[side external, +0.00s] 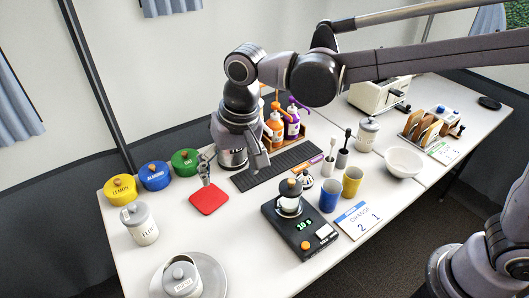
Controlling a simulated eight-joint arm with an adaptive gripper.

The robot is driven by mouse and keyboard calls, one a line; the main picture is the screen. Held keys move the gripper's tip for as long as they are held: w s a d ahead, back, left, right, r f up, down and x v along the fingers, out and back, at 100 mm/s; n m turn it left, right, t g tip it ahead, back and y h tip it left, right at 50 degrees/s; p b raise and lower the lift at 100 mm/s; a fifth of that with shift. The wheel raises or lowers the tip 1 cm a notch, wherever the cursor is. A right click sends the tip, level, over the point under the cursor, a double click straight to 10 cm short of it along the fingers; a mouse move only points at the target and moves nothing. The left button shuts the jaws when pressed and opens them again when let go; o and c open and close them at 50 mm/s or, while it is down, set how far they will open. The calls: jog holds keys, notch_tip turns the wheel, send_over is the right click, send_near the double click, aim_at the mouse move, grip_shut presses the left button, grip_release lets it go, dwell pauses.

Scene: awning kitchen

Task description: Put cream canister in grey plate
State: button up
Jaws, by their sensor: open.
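A grey plate (208,261) lies at the front left of the table. A pale, cream-white canister with a grey knobbed lid (182,280) stands upright on it, with my gripper well away from it. A similar pale canister (144,230) stands upright behind and left of the plate, and another (367,134) stands at the back right. Their small labels are hard to read, so I cannot tell which is the cream one. My gripper (232,174) is open and empty, pointing down above the table near the red mat.
A red mat (208,199) lies under my gripper's left side. Yellow (121,191), blue (154,177) and green (185,163) tins stand behind left. A black scale (300,230) with a small jar, cups (331,196) and a white bowl (404,162) lie right. The table between plate and scale is clear.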

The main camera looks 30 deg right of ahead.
jog(key=s+d+r+t, duration=0.1)
jog(key=s+d, duration=0.1)
jog(key=d, duration=0.6)
jog(key=s+d+r+t, duration=0.2)
jog(key=d, duration=0.7)
jog(key=s+d+f+n+t+h, duration=0.1)
jog(key=s+d+f+t, duration=0.1)
jog(key=s+d+f, duration=0.2)
jog(key=s+d, duration=0.3)
jog(key=d, duration=0.3)
jog(key=shift+s+d+n, duration=0.15)
jog(key=shift+d+n, duration=0.2)
jog(key=shift+n, duration=0.05)
